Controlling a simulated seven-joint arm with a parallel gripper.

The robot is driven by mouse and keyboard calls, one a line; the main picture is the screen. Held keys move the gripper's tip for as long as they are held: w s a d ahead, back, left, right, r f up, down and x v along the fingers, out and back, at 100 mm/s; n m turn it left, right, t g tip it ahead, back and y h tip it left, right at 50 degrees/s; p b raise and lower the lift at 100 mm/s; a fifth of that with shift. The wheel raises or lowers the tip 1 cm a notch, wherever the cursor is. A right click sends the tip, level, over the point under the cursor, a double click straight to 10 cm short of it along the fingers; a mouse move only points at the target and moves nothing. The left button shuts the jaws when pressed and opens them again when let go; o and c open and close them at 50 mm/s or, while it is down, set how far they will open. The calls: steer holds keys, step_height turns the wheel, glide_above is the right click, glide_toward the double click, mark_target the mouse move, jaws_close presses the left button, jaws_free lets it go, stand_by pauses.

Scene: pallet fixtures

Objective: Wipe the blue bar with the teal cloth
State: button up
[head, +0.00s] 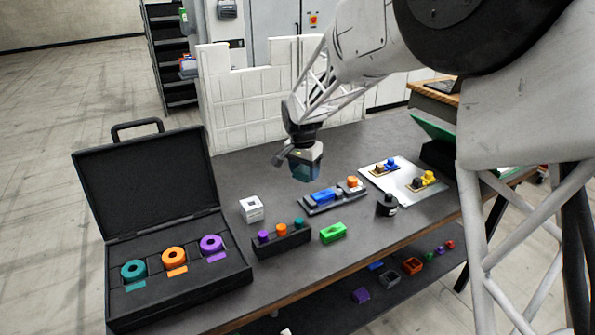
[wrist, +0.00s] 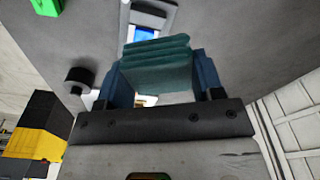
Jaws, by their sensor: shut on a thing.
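My gripper (head: 303,160) is above the table, pointing down, a little behind and to the left of the blue bar. It is shut on the folded teal cloth (wrist: 160,65), which is pinched between the two blue fingers in the wrist view. In the head view only part of the cloth (head: 314,173) shows at the fingertips. The blue bar (head: 323,196) lies on a dark fixture plate (head: 335,205) mid-table. In the wrist view the bar (wrist: 144,33) shows just beyond the cloth, partly hidden by it. The cloth appears apart from the bar.
An open black case (head: 180,287) with coloured rings stands left. A white cube (head: 251,208), a black block with coloured pegs (head: 281,245), a green block (head: 333,232) and a black bottle (head: 387,205) surround the fixture. A light plate (head: 400,190) with parts lies right.

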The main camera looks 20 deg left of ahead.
steer(key=d+m, duration=0.2)
steer(key=m, duration=0.1)
steer(key=w+d+m, duration=0.1)
steer(key=m, duration=0.1)
steer(key=shift+r+h, duration=0.25)
steer(key=shift+h, duration=0.05)
steer(key=shift+f, duration=0.1)
